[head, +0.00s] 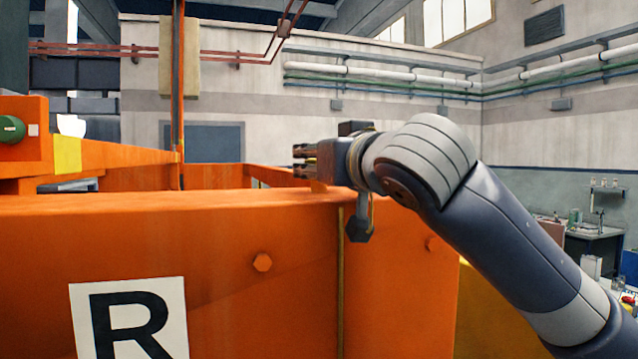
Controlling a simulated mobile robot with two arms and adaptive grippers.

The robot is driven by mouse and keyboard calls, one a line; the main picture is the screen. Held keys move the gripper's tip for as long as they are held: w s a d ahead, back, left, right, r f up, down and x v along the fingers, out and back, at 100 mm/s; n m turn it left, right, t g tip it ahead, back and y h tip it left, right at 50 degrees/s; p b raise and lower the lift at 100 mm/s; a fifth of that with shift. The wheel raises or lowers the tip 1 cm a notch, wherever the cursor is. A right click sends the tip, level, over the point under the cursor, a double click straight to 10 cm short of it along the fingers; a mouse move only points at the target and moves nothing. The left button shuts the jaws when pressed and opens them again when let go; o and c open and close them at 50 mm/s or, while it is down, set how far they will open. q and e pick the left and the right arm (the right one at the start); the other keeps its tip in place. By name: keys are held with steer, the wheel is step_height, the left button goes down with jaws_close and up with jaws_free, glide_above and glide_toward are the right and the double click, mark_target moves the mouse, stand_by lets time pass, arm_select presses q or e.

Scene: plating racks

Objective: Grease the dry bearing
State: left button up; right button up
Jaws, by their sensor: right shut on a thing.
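My right gripper (308,161) reaches in from the right, above the top edge of the orange steel structure (215,235), with its fingers pointing left. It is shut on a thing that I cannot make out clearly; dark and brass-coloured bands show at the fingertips. A grey piece with a hexagonal end (360,229) hangs below the wrist, in front of the orange wall. I cannot tell what it belongs to. I cannot pick out a bearing. My left gripper is not in view.
A green round part (12,129) sits at the far left. A workbench (592,236) stands at the right. Pipes run along the back wall.

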steer(key=m+h+b, duration=0.1)
steer(key=h, duration=0.1)
steer(key=m+t+h+b, duration=0.1)
steer(key=m+h, duration=0.1)
steer(key=h, duration=0.1)
steer(key=shift+a+f+m+h, duration=0.15)
steer(key=shift+m+h, duration=0.15)
steer(key=shift+m+h+b, duration=0.8)
steer(key=shift+m+h, duration=0.6)
steer(key=shift+h, duration=0.8)
steer(key=shift+h, duration=0.3)
steer(key=o, duration=1.1)
steer(key=shift+v, duration=5.95)
steer(key=shift+w, duration=0.1)
